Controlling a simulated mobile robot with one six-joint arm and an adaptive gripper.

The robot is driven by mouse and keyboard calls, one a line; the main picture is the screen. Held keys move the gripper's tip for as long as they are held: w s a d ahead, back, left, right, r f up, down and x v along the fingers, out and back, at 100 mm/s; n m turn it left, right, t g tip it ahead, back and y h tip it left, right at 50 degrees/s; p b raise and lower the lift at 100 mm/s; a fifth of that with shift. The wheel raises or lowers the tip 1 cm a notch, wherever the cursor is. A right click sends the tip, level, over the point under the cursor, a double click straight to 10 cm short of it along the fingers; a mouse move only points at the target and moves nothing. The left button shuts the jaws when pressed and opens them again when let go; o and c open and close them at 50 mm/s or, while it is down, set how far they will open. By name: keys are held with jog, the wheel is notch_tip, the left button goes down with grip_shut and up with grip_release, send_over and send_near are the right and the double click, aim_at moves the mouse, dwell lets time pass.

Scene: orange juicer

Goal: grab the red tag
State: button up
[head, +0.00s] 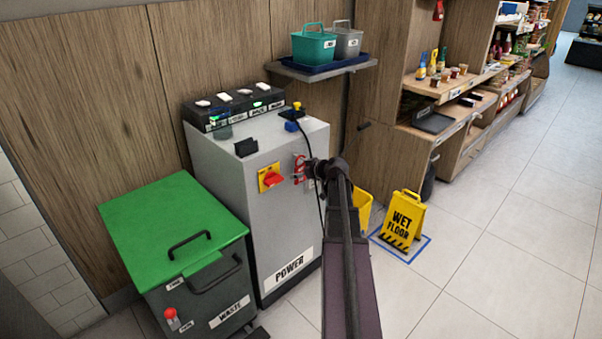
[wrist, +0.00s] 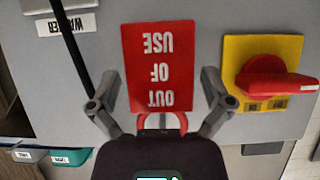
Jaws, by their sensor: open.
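The red tag (wrist: 160,65) reads "OUT OF USE" in white and appears upside down in the wrist view, flat before the grey cabinet face. A red loop (wrist: 162,121) shows at its lower edge in that view, partly hidden by my gripper's body. My gripper (wrist: 158,82) is open, with one finger on each side of the tag; whether either finger touches it I cannot tell. In the head view the tag (head: 299,168) is on the cabinet front, just left of my gripper (head: 312,172).
The grey POWER cabinet (head: 228,200) has a yellow plate with a red rotary switch (head: 271,178), close beside the tag. A black cable (wrist: 74,45) runs near one finger. A green-lidded waste bin (head: 170,230) stands left; a yellow wet floor sign (head: 403,222) stands right.

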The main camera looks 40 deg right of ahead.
jog(key=c, duration=0.8)
jog(key=shift+r, duration=0.1)
jog(key=shift+r+p, duration=0.65)
jog(key=shift+p, duration=0.1)
jog(key=shift+s+r, duration=0.1)
jog(key=shift+s, duration=0.15)
jog(key=s, duration=0.5)
jog(key=s+d, duration=0.1)
jog(key=s, duration=1.1)
jog(key=shift+s+d, duration=0.2)
jog(key=shift+s, duration=0.05)
